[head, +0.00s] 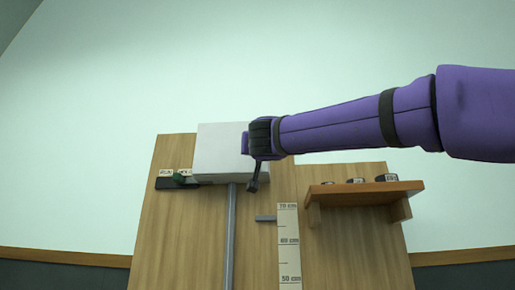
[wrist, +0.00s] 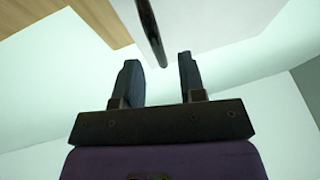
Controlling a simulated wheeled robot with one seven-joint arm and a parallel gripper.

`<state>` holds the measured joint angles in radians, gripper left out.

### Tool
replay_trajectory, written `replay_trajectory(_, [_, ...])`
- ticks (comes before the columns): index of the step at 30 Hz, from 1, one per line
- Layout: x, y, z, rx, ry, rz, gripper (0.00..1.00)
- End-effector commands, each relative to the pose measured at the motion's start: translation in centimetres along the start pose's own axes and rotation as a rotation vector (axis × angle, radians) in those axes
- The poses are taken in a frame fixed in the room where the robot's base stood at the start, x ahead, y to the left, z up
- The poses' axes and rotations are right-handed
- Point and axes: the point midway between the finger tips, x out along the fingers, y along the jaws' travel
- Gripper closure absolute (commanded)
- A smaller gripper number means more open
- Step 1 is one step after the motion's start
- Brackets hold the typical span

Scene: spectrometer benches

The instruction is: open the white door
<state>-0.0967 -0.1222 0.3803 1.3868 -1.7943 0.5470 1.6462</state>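The white door appears to be part of a white box (head: 222,150) at the top of a wooden board; in the head view its outline cannot be told from the box. In the wrist view a white panel (wrist: 190,12) carries a dark bar-like handle (wrist: 150,32). My gripper (head: 256,148) is at the right side of the box and covers that edge. In the wrist view my gripper (wrist: 158,62) has its two fingers apart, with the bar's near end showing in the gap between them. Contact with the bar cannot be told.
A wooden shelf (head: 365,188) with several small dark items sits right of the box. A grey post (head: 231,235) and a centimetre scale (head: 288,245) are below.

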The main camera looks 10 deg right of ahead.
Motion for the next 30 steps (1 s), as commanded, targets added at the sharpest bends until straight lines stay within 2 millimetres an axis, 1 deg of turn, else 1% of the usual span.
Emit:
replay_trajectory(1, [0.9, 0.0, 0.1, 0.002, -0.001, 0.001, 0.63])
replay_trajectory(3, [1.8, 0.0, 0.1, 0.001, -0.001, 0.001, 0.63])
replay_trajectory(9, [3.4, 0.0, 0.0, 0.001, 0.000, 0.000, 0.63])
replay_trajectory(13, [3.8, 0.0, 0.0, 0.000, 0.000, 0.000, 0.63])
replay_trajectory(20, [3.9, 0.0, 0.0, 0.000, 0.000, 0.000, 0.63])
replay_trajectory(21, [3.9, 0.0, 0.0, 0.000, -0.001, 0.000, 0.65])
replay_trajectory(23, [3.9, 0.0, 0.0, 0.000, -0.001, 0.000, 0.79])
replay_trajectory(24, [3.9, 0.0, 0.0, 0.000, -0.001, 0.000, 0.88])
replay_trajectory(26, [3.9, 0.0, 0.0, 0.000, -0.001, 0.000, 1.00])
replay_trajectory(30, [3.9, 0.0, 0.0, 0.000, -0.001, 0.000, 1.00])
